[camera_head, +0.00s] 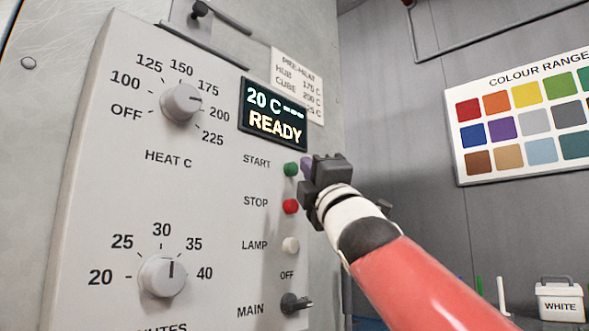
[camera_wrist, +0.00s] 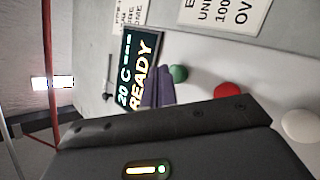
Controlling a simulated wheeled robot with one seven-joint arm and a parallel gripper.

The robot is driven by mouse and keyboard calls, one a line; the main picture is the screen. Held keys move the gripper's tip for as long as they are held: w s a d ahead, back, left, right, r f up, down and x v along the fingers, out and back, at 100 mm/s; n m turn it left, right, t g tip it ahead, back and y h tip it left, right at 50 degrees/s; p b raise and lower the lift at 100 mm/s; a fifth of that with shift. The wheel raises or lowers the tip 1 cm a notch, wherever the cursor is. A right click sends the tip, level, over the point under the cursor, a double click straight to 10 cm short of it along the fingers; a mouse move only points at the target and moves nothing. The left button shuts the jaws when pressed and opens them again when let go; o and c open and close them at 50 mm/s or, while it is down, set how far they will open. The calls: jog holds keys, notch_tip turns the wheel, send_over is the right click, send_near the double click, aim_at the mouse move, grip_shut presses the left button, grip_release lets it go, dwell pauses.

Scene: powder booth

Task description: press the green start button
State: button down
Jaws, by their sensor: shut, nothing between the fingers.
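The green start button (camera_head: 290,169) sits on the grey control panel, right of the word START. It also shows in the wrist view (camera_wrist: 178,73). My gripper (camera_head: 306,167) is shut and empty, with its purple fingertips just right of the green button in the head view. In the wrist view the closed purple fingers (camera_wrist: 153,88) are beside the button, between it and the display. A small gap seems to show there; I cannot tell how far the tips are from the panel face.
The red stop button (camera_head: 290,206) and white lamp button (camera_head: 290,244) are below, with the main switch (camera_head: 296,303) lower. The display (camera_head: 273,115) reads 20 C and READY. Heat (camera_head: 181,102) and minutes (camera_head: 162,276) knobs are left. A colour chart (camera_head: 525,115) hangs right.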

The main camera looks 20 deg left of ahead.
jog(key=shift+w+a, duration=0.2)
jog(key=shift+a, duration=0.15)
jog(key=shift+w+a, duration=0.2)
jog(key=shift+a, duration=0.25)
dwell(0.6)
jog(key=shift+d, duration=0.1)
jog(key=shift+s+d, duration=0.4)
jog(key=shift+d, duration=0.3)
jog(key=d, duration=0.1)
jog(key=s+d, duration=0.1)
jog(key=d, duration=0.1)
jog(key=s+d, duration=0.1)
jog(key=shift+d, duration=0.35)
dwell(0.9)
